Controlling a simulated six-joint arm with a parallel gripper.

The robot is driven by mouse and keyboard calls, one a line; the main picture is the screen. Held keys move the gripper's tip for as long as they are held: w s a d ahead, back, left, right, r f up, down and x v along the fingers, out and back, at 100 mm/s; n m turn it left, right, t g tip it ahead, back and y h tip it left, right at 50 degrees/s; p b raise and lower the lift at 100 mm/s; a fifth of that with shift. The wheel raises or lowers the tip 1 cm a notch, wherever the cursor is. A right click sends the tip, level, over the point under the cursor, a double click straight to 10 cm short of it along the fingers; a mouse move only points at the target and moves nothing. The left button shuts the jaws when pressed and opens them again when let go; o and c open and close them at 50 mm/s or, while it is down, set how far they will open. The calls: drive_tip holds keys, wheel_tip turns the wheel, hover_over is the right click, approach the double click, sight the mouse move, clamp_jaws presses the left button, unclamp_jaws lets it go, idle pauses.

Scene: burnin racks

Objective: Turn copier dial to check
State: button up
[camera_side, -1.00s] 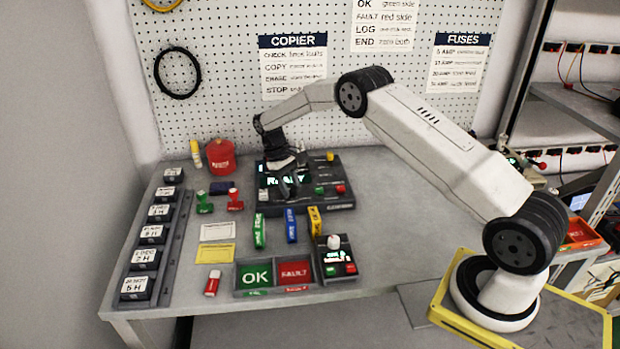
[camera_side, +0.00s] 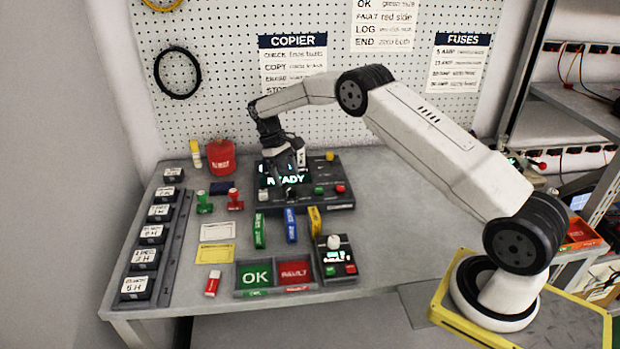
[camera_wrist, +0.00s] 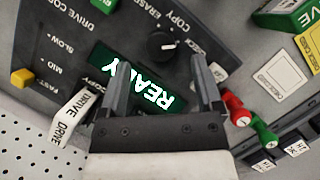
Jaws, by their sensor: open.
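The copier (camera_side: 335,180) is a dark box at the back of the bench with a lit READY screen (camera_wrist: 140,82); the screen also shows in the side view (camera_side: 286,180). Its round black dial (camera_wrist: 162,46) has a small white mark and labels around it, including COPY and ERASE. My gripper (camera_wrist: 162,62) is open and empty above the copier. In the wrist view its two fingers stand on either side of the screen, with the dial just past the fingertips, between their lines. Whether they touch the panel cannot be told. In the side view my gripper (camera_side: 289,188) hides the dial.
A white drive (camera_wrist: 76,112) stands at the copier's edge. Green, blue (camera_side: 291,226) and yellow drives lie in front.

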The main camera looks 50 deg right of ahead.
sight(282, 190)
drive_tip(key=shift+v, duration=2.1)
drive_tip(key=s+a+r+t, duration=0.4)
drive_tip(key=s+a, duration=0.3)
drive_tip(key=s, duration=0.3)
drive_tip(key=s+a+f+t, duration=0.1)
drive_tip(key=s+a+t, duration=0.2)
drive_tip(key=s, duration=1.4)
drive_tip(key=shift+a, duration=0.95)
